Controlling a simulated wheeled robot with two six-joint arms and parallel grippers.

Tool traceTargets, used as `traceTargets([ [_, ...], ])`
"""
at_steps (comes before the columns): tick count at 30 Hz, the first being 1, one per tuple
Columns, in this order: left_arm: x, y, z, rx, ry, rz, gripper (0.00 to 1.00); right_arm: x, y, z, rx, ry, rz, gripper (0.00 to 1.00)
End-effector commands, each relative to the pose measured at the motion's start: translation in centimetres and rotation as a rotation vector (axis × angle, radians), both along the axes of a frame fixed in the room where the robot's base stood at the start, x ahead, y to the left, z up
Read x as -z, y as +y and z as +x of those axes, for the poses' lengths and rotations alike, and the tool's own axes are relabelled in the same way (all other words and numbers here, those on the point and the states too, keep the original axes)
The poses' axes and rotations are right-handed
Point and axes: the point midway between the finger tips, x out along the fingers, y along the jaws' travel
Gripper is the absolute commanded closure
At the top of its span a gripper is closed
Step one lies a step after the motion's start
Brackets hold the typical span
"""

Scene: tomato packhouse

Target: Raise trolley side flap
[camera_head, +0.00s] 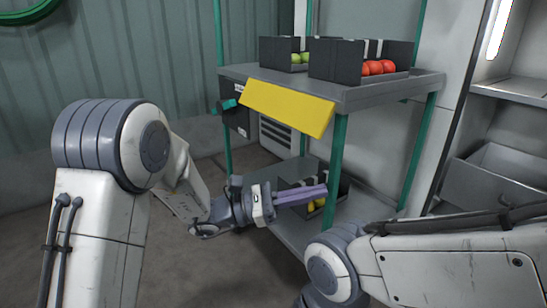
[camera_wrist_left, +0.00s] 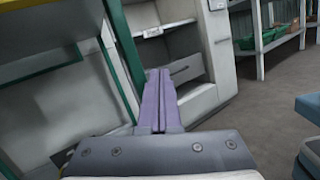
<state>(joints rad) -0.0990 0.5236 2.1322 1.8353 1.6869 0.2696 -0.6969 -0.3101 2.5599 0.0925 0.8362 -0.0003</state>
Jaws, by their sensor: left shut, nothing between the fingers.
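The trolley (camera_head: 438,80) has green posts, a grey top shelf and a lower shelf. Its yellow side flap (camera_head: 288,107) hangs along the near edge of the top shelf, sloping down and outward. My left gripper (camera_head: 326,194) is shut and empty, with purple fingers pointing right. It is below the flap, beside the near green post, apart from the flap.
Dark crates with green tomatoes (camera_head: 300,57) and red tomatoes (camera_head: 378,68) stand on the top shelf. Another crate (camera_head: 342,186) with yellow fruit is on the lower shelf, behind my left gripper. A grey cabinet (camera_head: 500,180) stands at right. Floor at left is clear.

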Motion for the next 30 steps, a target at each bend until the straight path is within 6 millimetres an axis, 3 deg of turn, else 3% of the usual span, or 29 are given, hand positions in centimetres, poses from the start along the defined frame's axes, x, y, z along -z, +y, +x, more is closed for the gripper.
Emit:
traceTargets([
  [1, 0.8, 1.7, 3.0, -0.09, 0.027, -0.106, 1.0, 1.6, 0.0, 0.0, 0.0, 0.0, 0.0, 0.5],
  [4, 0.4, 5.4, 7.4, -0.242, 0.042, -0.294, 1.0, 2.6, 0.0, 0.0, 0.0, 0.0, 0.0, 0.5],
  [7, 0.3, 8.6, 10.0, -0.35, 0.032, -0.423, 1.0, 3.2, 0.0, 0.0, 0.0, 0.0, 0.0, 0.5],
  [11, 0.2, 11.0, 11.4, -0.423, 0.015, -0.508, 1.0, 3.4, 0.0, 0.0, 0.0, 0.0, 0.0, 0.5],
  [17, -1.0, 10.9, 12.1, -0.439, 0.011, -0.526, 1.0, 1.7, 0.0, 0.0, 0.0, 0.0, 0.0, 0.5],
  [30, -3.9, 8.3, 13.8, -0.437, 0.013, -0.522, 1.0, -4.9, 0.0, 0.0, 0.0, 0.0, 0.0, 0.5],
])
